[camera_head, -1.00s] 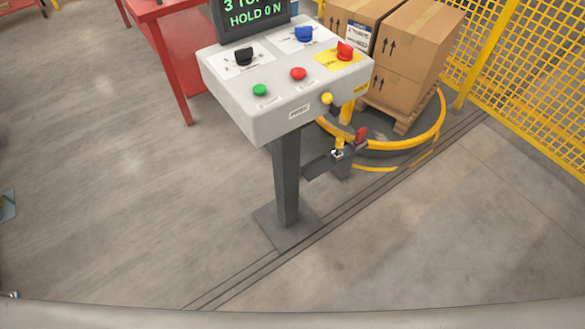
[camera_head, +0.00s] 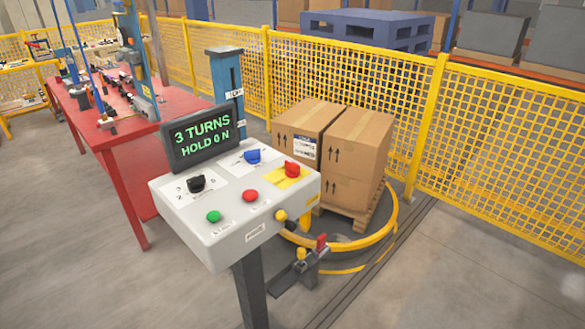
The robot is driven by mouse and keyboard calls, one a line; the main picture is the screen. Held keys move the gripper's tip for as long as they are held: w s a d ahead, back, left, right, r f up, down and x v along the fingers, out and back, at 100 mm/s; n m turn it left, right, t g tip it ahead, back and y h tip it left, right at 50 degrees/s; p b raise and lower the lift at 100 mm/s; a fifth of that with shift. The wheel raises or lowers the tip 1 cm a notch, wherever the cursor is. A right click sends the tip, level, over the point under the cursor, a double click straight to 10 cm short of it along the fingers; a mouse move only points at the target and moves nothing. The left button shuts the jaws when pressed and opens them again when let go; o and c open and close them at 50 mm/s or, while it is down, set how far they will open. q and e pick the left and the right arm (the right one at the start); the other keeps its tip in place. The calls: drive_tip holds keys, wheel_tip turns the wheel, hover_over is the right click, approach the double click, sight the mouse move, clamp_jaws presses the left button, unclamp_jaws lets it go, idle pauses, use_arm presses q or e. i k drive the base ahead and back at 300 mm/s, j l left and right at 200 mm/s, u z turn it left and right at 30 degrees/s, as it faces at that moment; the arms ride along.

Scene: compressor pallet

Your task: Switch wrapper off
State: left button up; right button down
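The wrapper's control box (camera_head: 235,232) stands on a grey post in the middle of the head view. On its top are a black knob (camera_head: 196,184), a blue knob (camera_head: 253,156) and a red knob (camera_head: 291,169) on a yellow plate. A green button (camera_head: 214,216) and a red button (camera_head: 250,196) sit nearer the front. A yellow knob (camera_head: 281,216) is at the right front edge. The screen (camera_head: 203,138) reads "3 TURNS HOLD 0 N". Neither of my grippers shows in the view.
Stacked cartons (camera_head: 352,150) stand on a pallet on the round turntable with a yellow rim (camera_head: 394,212) behind the box. A yellow mesh fence (camera_head: 510,130) runs behind. A red workbench (camera_head: 128,140) is at left. The floor at lower left is clear.

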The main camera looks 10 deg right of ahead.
sight(292, 169)
drive_tip(key=i+l, duration=0.1)
drive_tip(key=l, duration=0.15)
drive_tip(key=i+l, duration=0.1)
drive_tip(key=l, duration=0.15)
drive_tip(key=i+l+u, duration=0.25)
drive_tip(key=l, duration=0.25)
drive_tip(key=l+u, duration=0.25)
drive_tip(key=l, duration=0.2)
drive_tip(key=l+u, duration=0.25)
drive_tip(key=l, duration=0.3)
